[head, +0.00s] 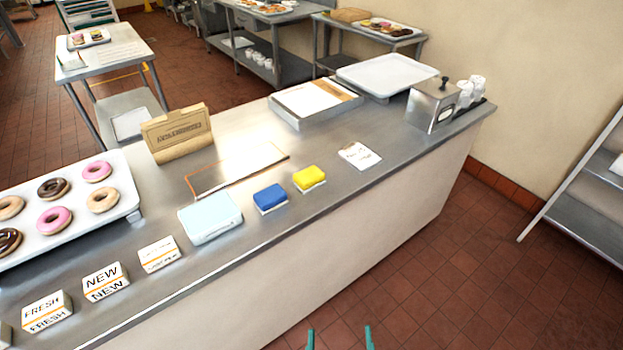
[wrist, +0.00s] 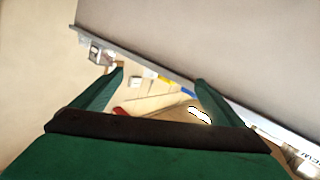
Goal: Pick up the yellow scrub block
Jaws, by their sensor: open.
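The yellow scrub block (head: 309,178) lies on the steel counter (head: 330,200) near its front edge, with a white layer below the yellow. A blue scrub block (head: 270,198) lies just to its left, apart from it. My gripper (head: 340,338) shows only as two green fingertips at the bottom of the head view, in front of the counter and away from the block. In the wrist view my gripper (wrist: 160,77) is open with nothing between its green fingers. A small yellow patch, likely the yellow scrub block (wrist: 164,80), shows beyond the fingers.
A pale blue box (head: 210,216) stands left of the blue block. A white card (head: 359,156) lies to the right, and a napkin dispenser (head: 433,105) stands at the right end. A donut tray (head: 75,205) and several small signs fill the left. Floor before the counter is clear.

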